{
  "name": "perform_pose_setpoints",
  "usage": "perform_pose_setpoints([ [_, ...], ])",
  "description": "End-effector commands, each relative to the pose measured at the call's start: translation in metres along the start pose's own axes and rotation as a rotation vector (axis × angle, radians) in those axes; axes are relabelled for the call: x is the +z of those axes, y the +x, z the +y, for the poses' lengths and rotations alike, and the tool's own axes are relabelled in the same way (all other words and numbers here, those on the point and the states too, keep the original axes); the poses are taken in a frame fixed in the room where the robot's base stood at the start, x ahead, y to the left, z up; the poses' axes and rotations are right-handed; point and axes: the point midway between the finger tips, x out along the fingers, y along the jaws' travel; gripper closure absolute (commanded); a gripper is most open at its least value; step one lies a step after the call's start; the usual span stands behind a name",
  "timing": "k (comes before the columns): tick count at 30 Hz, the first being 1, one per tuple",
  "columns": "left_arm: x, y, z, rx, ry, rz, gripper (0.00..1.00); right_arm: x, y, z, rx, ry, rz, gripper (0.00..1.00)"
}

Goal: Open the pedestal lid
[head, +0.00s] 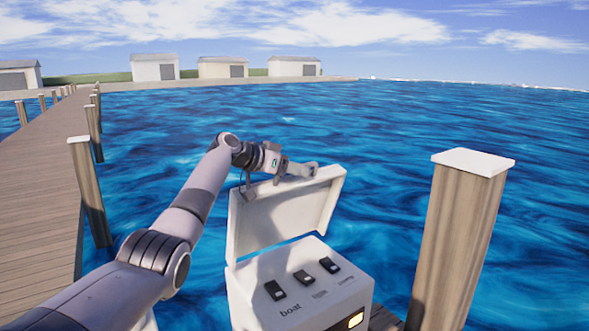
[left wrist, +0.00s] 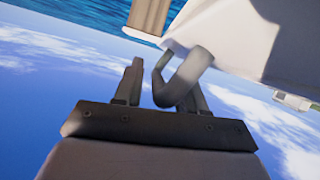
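The white pedestal (head: 262,308) stands at the bottom middle of the head view. Its lid (head: 268,222) is raised and tilted back, showing its inner side and the switch panel below. My left gripper (head: 308,171) is at the lid's upper edge. In the left wrist view, the fingers of my left gripper (left wrist: 163,85) are apart, with a curved grey handle (left wrist: 185,72) at or between them. A gap shows beside the left finger; contact on the right side cannot be told. The pale lid (left wrist: 235,35) fills the upper right there. My right gripper is not in view.
Several dark switches, one here (head: 275,290), sit on the panel. A thick wooden post (head: 455,240) with a white cap stands right of the pedestal. A plank dock (head: 40,210) with posts runs along the left. Open water (head: 400,130) lies behind.

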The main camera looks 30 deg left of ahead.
Motion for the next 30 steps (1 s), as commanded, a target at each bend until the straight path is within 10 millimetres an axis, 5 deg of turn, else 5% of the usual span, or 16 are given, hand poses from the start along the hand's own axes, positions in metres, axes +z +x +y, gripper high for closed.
perform_pose_setpoints([
  [14,0.001,-0.009,-0.001,-0.001,0.003,0.002,0.60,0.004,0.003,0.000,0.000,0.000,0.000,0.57],
  [30,0.001,-0.067,-0.001,-0.001,0.001,0.001,0.60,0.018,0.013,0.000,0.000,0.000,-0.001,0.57],
])
